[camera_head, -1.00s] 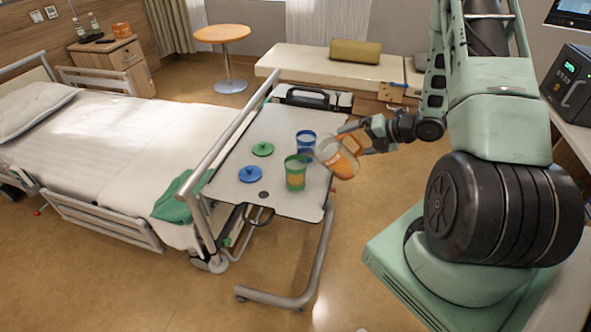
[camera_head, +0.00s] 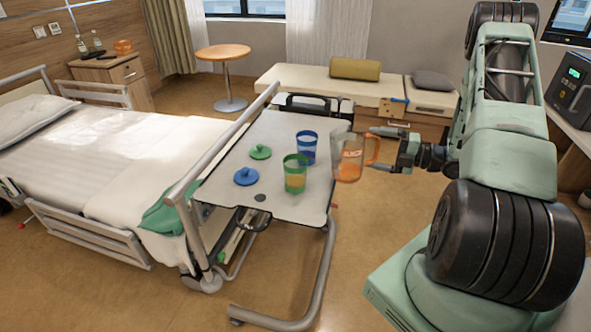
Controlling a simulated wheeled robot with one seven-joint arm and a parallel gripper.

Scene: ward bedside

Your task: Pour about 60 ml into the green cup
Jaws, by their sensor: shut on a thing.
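The green cup (camera_head: 295,174) stands upright on the overbed table (camera_head: 220,192), with yellow-orange showing through its lower part. The blue cup (camera_head: 307,147) stands upright behind it. A clear jug (camera_head: 348,157) with an orange handle and orange liquid low inside is held nearly upright by the table's right edge, right of both cups. My gripper (camera_head: 378,149) is shut on the jug's handle from the right. The green lid (camera_head: 260,152) and the blue lid (camera_head: 246,176) lie on the table left of the cups.
The bed (camera_head: 110,145) with its side rails stands left of the table, a green cloth (camera_head: 163,216) hanging over its near edge. A bench (camera_head: 290,80) with a rolled cushion (camera_head: 355,69) is behind.

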